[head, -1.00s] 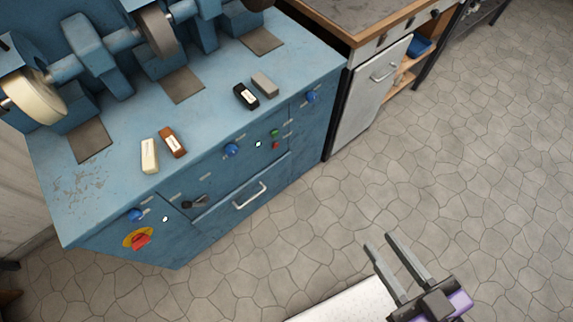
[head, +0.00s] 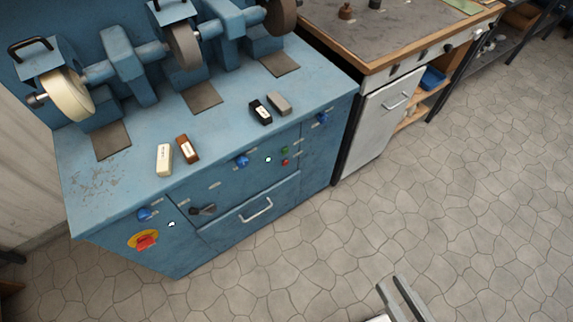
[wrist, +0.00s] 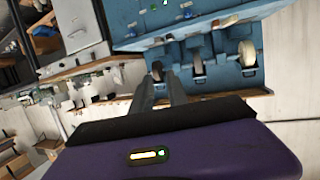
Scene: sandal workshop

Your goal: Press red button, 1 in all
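A small red button (head: 285,162) is on the front panel of the blue grinding machine (head: 325,170), just below a green button (head: 285,150). A larger red knob (head: 146,241) on a yellow plate is at the lower left of the same front. My gripper (head: 392,285) is at the bottom edge of the head view, over the floor, in front of the machine and well apart from both red controls. Its two fingers are apart with nothing between them. In the wrist view my gripper (wrist: 160,82) points toward the machine (wrist: 215,55), which appears upside down; the small red button cannot be made out there.
A drawer handle (head: 256,210) and a black lever (head: 203,209) stick out from the front, along with blue knobs (head: 242,160). Several small blocks lie on the machine top. A workbench (head: 372,68) stands to the right. The tiled floor (head: 450,200) is clear.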

